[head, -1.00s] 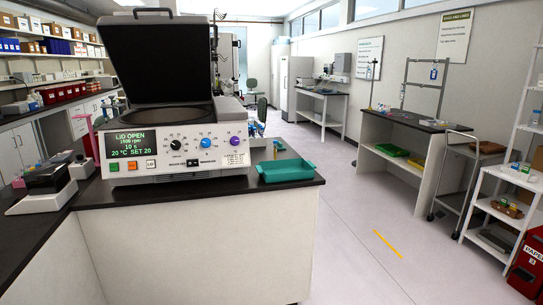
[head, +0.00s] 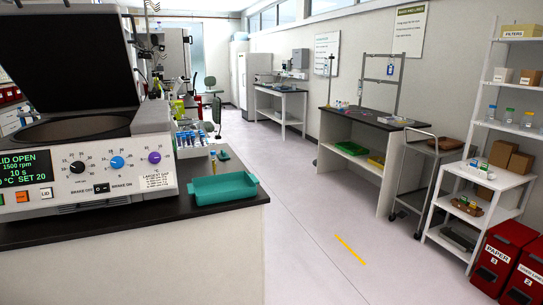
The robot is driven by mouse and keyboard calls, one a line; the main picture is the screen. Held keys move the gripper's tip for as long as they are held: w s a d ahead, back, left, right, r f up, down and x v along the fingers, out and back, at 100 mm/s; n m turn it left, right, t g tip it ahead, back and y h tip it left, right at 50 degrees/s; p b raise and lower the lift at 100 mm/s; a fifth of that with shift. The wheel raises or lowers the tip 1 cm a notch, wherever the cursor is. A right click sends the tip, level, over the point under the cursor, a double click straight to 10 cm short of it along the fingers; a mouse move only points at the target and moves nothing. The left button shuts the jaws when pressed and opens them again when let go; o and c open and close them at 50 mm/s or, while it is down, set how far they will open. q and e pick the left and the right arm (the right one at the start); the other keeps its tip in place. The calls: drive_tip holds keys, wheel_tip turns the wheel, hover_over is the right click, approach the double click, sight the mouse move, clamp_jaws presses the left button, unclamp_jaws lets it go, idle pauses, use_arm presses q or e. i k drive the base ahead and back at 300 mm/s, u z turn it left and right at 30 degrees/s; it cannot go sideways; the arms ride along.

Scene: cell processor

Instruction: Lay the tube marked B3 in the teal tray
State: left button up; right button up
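The teal tray (head: 224,192) sits on the dark bench top at its right end, beside the open centrifuge (head: 80,165); its inside looks empty. Several capped tubes stand in a rack (head: 190,140) behind the tray. A single tube (head: 213,162) with a dark cap stands upright just behind the tray. I cannot read any tube marks, so I cannot tell which is B3. Neither of my grippers is in view.
The bench (head: 140,265) ends at the right, with open floor (head: 300,210) beyond it. A side table (head: 365,130), a cart (head: 410,175), white shelves (head: 480,190) and red bins (head: 505,255) line the right wall.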

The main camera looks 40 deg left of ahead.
sight(219, 188)
drive_tip(key=z, duration=0.15)
drive_tip(key=i, duration=1.25)
drive_tip(key=u, duration=0.85)
drive_tip(key=i, duration=0.7)
drive_tip(key=u, duration=0.85)
